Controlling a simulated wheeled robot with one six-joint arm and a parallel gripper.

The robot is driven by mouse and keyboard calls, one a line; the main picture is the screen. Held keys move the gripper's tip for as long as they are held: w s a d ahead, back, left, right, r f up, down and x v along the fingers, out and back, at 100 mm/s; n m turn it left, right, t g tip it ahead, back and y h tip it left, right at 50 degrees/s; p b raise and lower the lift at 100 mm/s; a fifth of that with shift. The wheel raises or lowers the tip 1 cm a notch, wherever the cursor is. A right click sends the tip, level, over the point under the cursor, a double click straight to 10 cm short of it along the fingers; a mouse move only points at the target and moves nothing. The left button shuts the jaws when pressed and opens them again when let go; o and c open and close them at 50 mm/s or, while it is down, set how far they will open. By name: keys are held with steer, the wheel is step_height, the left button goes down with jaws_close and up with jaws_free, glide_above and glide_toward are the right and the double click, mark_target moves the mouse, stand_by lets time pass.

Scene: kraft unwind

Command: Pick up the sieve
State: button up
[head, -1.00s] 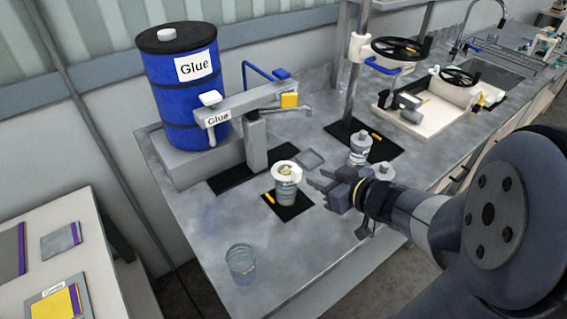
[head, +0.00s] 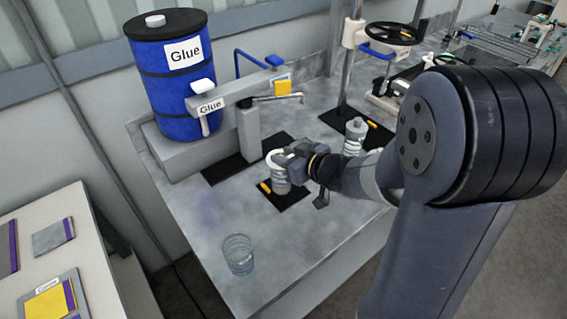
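A clear cup (head: 281,184) stands on a small black mat (head: 292,200) near the middle of the bench. A pale round piece (head: 272,158) sits on its top; it may be the sieve, but it is too small and too covered to be sure. My gripper (head: 284,158) is at the top of this cup, reaching in from the right, and hides much of the pale piece. Whether the fingers touch it or are closed on it is not clear.
A blue glue drum (head: 171,80) and its dispenser arm (head: 237,95) stand behind. An empty glass (head: 238,255) stands at the front edge. The bench is clear left of the cup.

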steer(key=shift+w+a+f, duration=0.1)
steer(key=shift+w+a, duration=0.05)
steer(key=shift+c, duration=0.4)
jaws_close()
step_height(320, 180, up, 10)
steer(key=p, duration=0.4)
